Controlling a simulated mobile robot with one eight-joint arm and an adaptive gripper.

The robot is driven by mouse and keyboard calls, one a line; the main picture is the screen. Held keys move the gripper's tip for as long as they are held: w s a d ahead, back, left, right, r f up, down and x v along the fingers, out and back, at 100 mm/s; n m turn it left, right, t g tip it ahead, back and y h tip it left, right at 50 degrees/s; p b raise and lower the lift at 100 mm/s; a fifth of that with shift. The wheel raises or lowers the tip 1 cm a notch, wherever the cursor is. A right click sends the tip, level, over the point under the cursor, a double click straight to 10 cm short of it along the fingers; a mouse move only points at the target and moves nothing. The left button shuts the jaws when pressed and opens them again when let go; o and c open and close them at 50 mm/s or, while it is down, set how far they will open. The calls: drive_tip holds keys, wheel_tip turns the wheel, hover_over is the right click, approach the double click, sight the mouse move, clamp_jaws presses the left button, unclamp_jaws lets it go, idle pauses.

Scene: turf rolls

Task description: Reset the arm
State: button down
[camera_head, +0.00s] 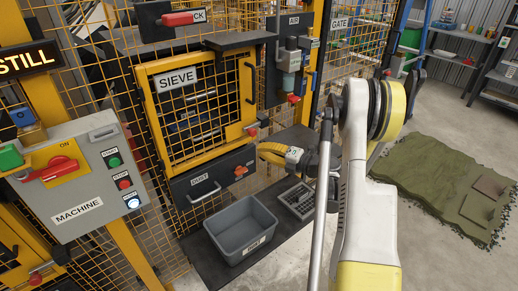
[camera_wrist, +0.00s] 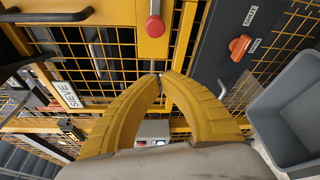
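My arm (camera_head: 352,190) rises in the right half of the head view and bends over at a yellow and white joint. My gripper (camera_head: 262,150) points left toward the caged machine, level with the lower edge of the yellow SIEVE door (camera_head: 200,110). In the wrist view its two yellow fingers (camera_wrist: 162,76) curve in until their tips meet. It is shut, with nothing seen between the tips. The dark panel with an orange knob (camera_head: 240,170) is just left of the gripper; the wrist view also shows this knob (camera_wrist: 239,45). A red knob (camera_wrist: 155,27) is beyond the fingertips.
A grey bin (camera_head: 212,228) and a tray (camera_head: 299,199) rest on the dark shelf below the gripper. A grey MACHINE control box (camera_head: 70,185) is at the left. Green turf (camera_head: 425,165) lies on the floor at the right. Bare floor shows at the lower right.

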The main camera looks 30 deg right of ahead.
idle(0.3)
drive_tip(key=w+a+r+m+t+h, duration=0.15)
drive_tip(key=r+m+h, duration=0.55)
drive_tip(key=r, duration=0.7)
drive_tip(key=a+r+m+t+h, duration=0.2)
drive_tip(key=r+m+h, duration=0.2)
drive_tip(key=r+m, duration=0.75)
drive_tip(key=s+a+f+m+g+y, duration=0.2)
drive_tip(key=s+a+f+g, duration=0.4)
drive_tip(key=s+a, duration=0.5)
drive_tip(key=s+a+f+m+g+y, duration=0.2)
drive_tip(key=s+a+f+m+g, duration=0.3)
drive_tip(key=s, duration=1.2)
drive_tip(key=a+f+g, duration=0.1)
drive_tip(key=a+f, duration=0.2)
drive_tip(key=a, duration=0.3)
drive_tip(key=shift+f, duration=0.15)
